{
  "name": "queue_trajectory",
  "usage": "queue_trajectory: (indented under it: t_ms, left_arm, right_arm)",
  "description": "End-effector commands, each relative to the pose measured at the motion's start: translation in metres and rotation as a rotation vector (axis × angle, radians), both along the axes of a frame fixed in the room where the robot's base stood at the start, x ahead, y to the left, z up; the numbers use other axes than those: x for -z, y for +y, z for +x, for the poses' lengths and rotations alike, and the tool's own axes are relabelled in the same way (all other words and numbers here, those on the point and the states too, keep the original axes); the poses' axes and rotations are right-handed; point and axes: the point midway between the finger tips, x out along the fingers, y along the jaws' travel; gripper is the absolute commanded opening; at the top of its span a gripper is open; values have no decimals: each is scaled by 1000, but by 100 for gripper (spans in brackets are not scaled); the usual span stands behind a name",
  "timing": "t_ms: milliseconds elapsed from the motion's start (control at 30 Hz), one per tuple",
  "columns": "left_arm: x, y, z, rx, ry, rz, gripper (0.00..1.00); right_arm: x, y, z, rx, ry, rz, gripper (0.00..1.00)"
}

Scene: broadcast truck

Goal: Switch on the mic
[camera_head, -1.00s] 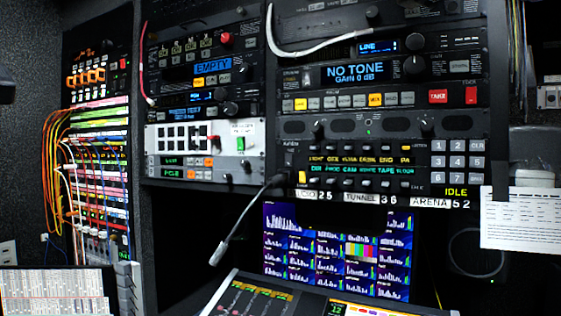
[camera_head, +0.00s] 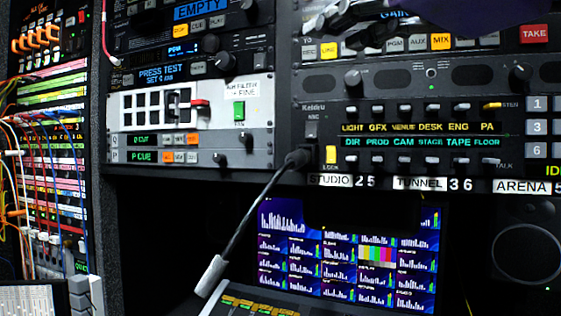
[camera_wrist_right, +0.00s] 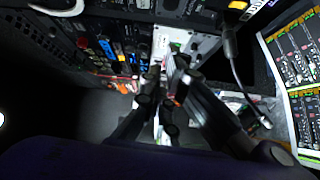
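A gooseneck mic (camera_head: 238,226) plugs into the lower left of the intercom panel (camera_head: 420,128) and hangs down to the left, ending in a grey tip. It also shows in the right wrist view (camera_wrist_right: 235,62). A small dark switch (camera_head: 312,129) sits just above the mic's base, and a lit yellow button (camera_head: 331,154) is right of the base. My right gripper (camera_head: 365,14) is at the top of the head view, above the intercom panel, partly cut off. In the right wrist view its fingers (camera_wrist_right: 168,72) are apart with nothing clearly between them. My left gripper is not in view.
A monitor (camera_head: 350,258) and a console (camera_head: 270,306) stand below. Patch cables (camera_head: 22,190) hang at the left.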

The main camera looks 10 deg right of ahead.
Motion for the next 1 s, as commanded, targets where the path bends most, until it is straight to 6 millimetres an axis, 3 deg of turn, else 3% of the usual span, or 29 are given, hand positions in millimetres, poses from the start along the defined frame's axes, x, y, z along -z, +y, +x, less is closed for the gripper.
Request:
queue_trajectory:
  t_ms: [33,133,233,533,767,1000]
  left_arm:
    - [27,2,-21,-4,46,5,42]
    - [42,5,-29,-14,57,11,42]
    - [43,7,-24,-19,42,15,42]
    - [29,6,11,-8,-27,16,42]
    - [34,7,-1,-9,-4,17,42]
    - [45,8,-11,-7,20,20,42]
  right_arm:
    - [36,1,23,-2,40,-1,0]
    - [67,1,40,-2,73,0,0]
    - [83,1,48,-2,91,0,0]
    - [83,1,48,-2,91,0,0]
    - [85,2,54,0,93,-1,0]
    - [91,9,94,3,99,-2,0]
